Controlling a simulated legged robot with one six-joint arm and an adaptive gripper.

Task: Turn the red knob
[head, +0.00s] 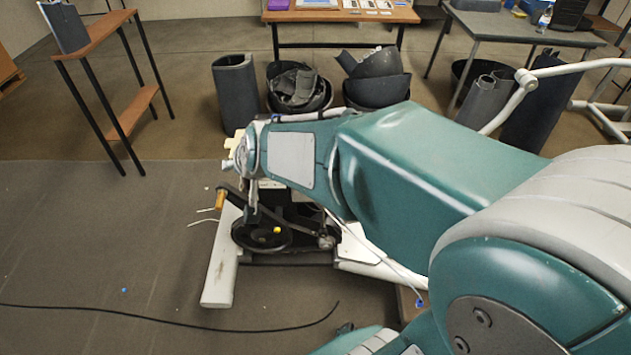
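No red knob can be made out in the head view; my arm covers much of the middle and right. The elliptical machine shows in part below the arm, with a white base rail (222,265), a dark wheel (262,235) and a crank with an orange-brown grip (219,200). My large teal and white arm reaches from the lower right to the left, over the machine. My gripper (238,160) is at its far left end, small and partly hidden. Its fingers are not clear, nor is whether it touches anything.
Dark bins (236,92) with scrap stand behind the machine. A narrow wooden-topped table (100,30) is at the upper left, and a grey table (520,26) at the upper right. A black cable (180,322) lies across the front floor. The left floor is mostly clear.

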